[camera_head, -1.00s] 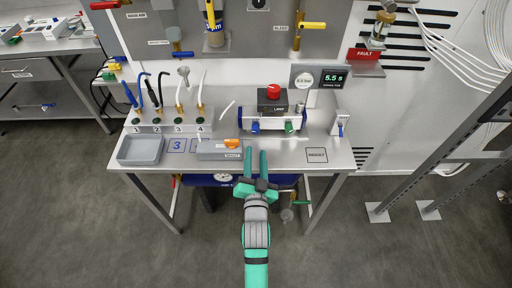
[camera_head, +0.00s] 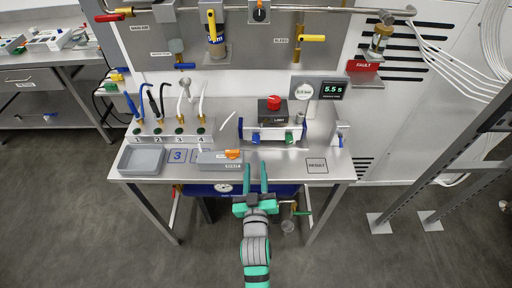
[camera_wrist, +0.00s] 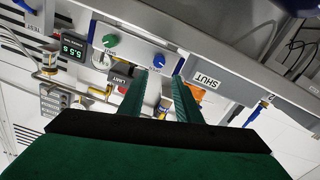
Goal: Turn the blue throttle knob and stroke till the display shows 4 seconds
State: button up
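The blue throttle knob (camera_head: 255,138) is on the left of the front face of a white block with blue ends (camera_head: 272,132). A green knob (camera_head: 289,138) is on its right. The display (camera_head: 333,90) reads 5.5 s. My gripper (camera_head: 256,167) is open and empty over the bench's front edge, in front of the blue knob and apart from it. In the wrist view the blue knob (camera_wrist: 159,61) appears just beyond the gap between my fingertips (camera_wrist: 160,77). The green knob (camera_wrist: 109,40) and the display (camera_wrist: 73,47) also show there.
A dark box with a red button (camera_head: 273,101) stands behind the block. A grey box with an orange switch (camera_head: 219,160) is left of my gripper. A grey tray (camera_head: 141,160) and several hoses (camera_head: 180,100) are farther left. The RESULT square (camera_head: 317,166) is bare.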

aim_at(256, 142)
jog(key=shift+n, duration=0.3)
jog(key=shift+w, duration=0.25)
jog(key=w, duration=1)
jog(key=shift+w, duration=0.2)
jog(key=shift+c, duration=0.7)
jog(key=c, duration=0.6)
